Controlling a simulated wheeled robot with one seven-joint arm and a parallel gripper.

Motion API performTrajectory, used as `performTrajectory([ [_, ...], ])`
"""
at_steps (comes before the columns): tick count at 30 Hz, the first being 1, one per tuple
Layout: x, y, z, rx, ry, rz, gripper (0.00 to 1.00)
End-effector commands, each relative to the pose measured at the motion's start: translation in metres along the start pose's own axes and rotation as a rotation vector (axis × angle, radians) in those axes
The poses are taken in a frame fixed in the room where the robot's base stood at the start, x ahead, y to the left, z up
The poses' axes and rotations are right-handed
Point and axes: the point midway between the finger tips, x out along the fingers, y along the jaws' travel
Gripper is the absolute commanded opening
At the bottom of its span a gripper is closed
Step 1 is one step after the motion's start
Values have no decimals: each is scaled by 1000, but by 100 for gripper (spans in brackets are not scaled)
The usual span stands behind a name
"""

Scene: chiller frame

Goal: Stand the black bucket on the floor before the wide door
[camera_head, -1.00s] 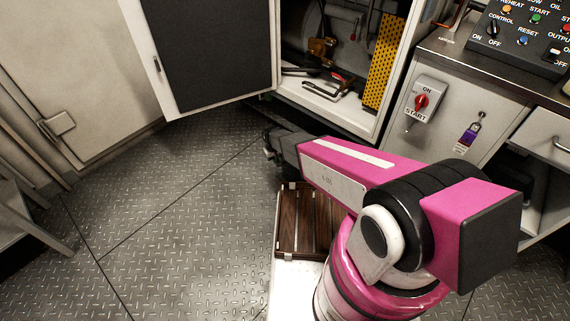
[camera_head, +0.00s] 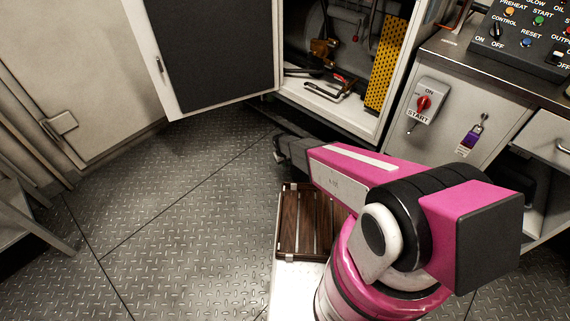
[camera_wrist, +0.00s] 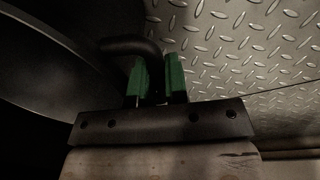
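In the wrist view a large dark curved body, seemingly the black bucket (camera_wrist: 45,75), fills the left side. A dark curved bar, seemingly its handle (camera_wrist: 128,45), runs between the green fingers of my gripper (camera_wrist: 158,80), which appear closed on it. In the head view my gripper (camera_head: 280,150) is a dark shape at the arm's far end, low before the open cabinet, and I cannot make out the bucket there. A wide pale door (camera_head: 75,65) with a latch stands shut at the left, with bare floor before it.
An open cabinet door (camera_head: 215,50) with a dark panel juts out at the top. The cabinet holds tools and a yellow perforated strip (camera_head: 387,62). A slatted wooden board (camera_head: 303,222) lies by my base. A control counter (camera_head: 470,85) stands right. Tread-plate floor (camera_head: 180,220) is clear at left.

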Motion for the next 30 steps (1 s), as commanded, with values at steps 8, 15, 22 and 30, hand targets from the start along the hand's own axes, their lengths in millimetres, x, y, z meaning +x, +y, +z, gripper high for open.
performTrajectory([
  [8,0,0,0,0,0,0,39],
  [15,-11,0,1,0,0,0,39],
  [22,-53,0,2,0,1,0,39],
  [30,-101,0,1,0,2,0,39],
])
